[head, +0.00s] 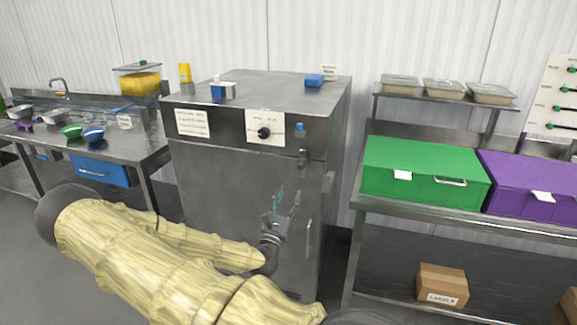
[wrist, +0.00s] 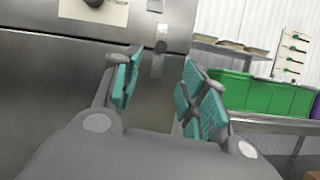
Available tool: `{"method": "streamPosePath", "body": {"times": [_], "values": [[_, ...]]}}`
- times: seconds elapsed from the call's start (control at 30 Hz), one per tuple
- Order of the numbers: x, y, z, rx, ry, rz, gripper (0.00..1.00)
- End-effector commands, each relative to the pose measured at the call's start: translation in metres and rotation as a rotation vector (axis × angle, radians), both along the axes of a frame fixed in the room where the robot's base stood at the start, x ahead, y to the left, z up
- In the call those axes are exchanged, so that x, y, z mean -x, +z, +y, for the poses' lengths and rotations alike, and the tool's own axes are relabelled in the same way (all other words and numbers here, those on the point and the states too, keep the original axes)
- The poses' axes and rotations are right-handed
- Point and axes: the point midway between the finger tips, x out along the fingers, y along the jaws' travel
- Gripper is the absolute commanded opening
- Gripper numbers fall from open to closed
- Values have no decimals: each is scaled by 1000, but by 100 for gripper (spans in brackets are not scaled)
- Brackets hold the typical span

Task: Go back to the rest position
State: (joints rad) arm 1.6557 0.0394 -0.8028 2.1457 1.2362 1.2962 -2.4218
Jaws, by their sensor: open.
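My gripper (head: 286,204) is open and empty in front of the steel cabinet's door (head: 225,195), near its right edge. In the wrist view its two teal-padded fingers (wrist: 157,92) stand apart with nothing between them. The cabinet door and its latch (wrist: 160,38) are beyond the fingers. My arm, in a pale yellow ribbed sleeve, crosses the lower part of the head view and hides the floor and the cabinet's lower left. The door looks shut.
A steel table (head: 150,150) with several bowls and a blue drawer (head: 103,171) stands left. On the right, a steel shelf (head: 360,203) bears a green box (head: 425,165) and a purple box (head: 530,180). A cardboard box (head: 442,283) sits below. Floor shows between cabinet and shelf.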

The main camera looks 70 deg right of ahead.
Motion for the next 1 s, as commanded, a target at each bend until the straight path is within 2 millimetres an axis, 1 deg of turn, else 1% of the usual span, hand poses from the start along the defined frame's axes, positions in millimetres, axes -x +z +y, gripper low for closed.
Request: {"method": "streamPosePath", "body": {"times": [0.37, 0.47, 0.57, 0.67, 0.7, 0.77, 0.8, 0.87, 0.9, 0.97, 1.0], "values": [[0, -1, 0, -3, 1, -2, 43], [-1, -11, 3, -37, 18, -24, 43], [-2, -35, 11, -120, 60, -85, 43], [-5, -71, 25, -250, 112, -183, 43], [-5, -87, 33, -310, 129, -229, 43], [-7, -111, 45, -398, 150, -298, 43], [-7, -127, 55, -456, 160, -344, 43], [-7, -150, 70, -545, 169, -413, 43], [-8, -164, 81, -603, 170, -460, 43], [-8, -186, 99, -689, 166, -530, 43], [-7, -200, 112, -747, 158, -576, 43]]}}
